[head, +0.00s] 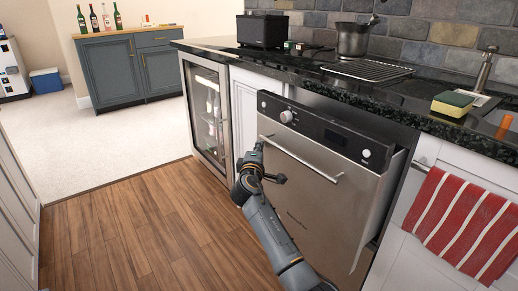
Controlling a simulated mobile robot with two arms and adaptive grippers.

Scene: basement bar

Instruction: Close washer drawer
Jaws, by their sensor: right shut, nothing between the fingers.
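The washer (325,185) is a stainless steel front with a dark control panel (318,132), a round knob and a long bar handle (300,160). It stands under the black counter. Its front is partly open: the top leans out from the cabinet, and its side edge and a dark gap show at the right. My right gripper (262,154) is at the left end of the handle, in front of the washer's left edge. It is shut and empty; I cannot tell whether it touches the front. My left gripper is out of view.
A glass-door cooler (207,112) stands left of the washer. A red striped towel (460,222) hangs on the white cabinet at right. The counter (430,105) holds a pot (352,40), a rack and a sponge (452,103). The wooden floor (130,225) at left is clear.

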